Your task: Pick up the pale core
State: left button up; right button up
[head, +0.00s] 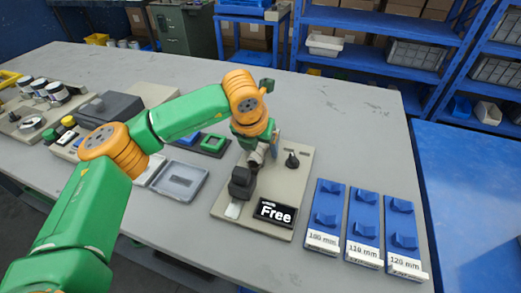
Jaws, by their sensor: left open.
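My left arm comes in from the left and reaches over a beige fixture plate (281,190) with a black display reading "Free" (275,212). My left gripper (256,151) points down over the plate's back left part and is open. A small pale cylindrical piece, possibly the pale core (257,157), shows right below the gripper, partly hidden by it. I cannot tell whether the fingers touch it. A black block (241,184) stands in front of it on the plate, and a black knob (292,160) is to its right. My right gripper is not in view.
The table's back right (350,115) is clear.

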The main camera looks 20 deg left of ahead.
pick_arm(q)
grip_shut()
dwell(0.3)
